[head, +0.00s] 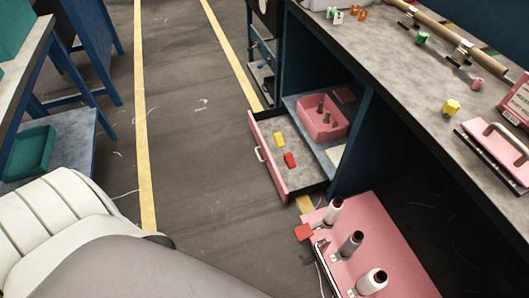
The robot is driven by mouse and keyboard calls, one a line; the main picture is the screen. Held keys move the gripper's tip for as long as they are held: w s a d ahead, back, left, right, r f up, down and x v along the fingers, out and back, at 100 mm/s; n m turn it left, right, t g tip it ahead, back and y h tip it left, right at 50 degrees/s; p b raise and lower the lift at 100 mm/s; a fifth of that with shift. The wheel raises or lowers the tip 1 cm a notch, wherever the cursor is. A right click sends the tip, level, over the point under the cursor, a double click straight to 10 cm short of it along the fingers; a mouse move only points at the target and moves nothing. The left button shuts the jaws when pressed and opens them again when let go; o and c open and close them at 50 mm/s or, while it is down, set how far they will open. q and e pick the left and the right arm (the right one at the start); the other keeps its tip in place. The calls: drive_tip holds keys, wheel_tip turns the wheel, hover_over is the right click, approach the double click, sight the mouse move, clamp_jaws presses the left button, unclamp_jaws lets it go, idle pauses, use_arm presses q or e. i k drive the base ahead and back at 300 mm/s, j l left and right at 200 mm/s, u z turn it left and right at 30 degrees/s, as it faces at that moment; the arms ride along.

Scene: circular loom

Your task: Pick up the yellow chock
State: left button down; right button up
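A small yellow block (279,140), which looks like the yellow chock, lies in the open drawer (262,160) under the workbench. A red block (290,160) lies just in front of it, with a small gap between them. Nothing covers the yellow block. A yellow faceted piece (450,108) also stands on the bench top, apart from the drawer. Neither of my grippers shows in the head view.
The drawer sticks out over the floor from the workbench (400,62). A pink bin (322,118) with dark pegs sits on the shelf beside it. A pink board (385,240) with several spools stands in front. The floor (195,130) left of the drawer is clear.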

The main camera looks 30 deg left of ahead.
sight(278, 137)
drive_tip(key=i+j, duration=0.4)
drive_tip(key=j, duration=0.2)
drive_tip(key=i+j+u, duration=0.1)
drive_tip(key=i+j, duration=0.35)
drive_tip(key=j, duration=0.15)
drive_tip(key=i+j, duration=0.4)
drive_tip(key=j, duration=0.2)
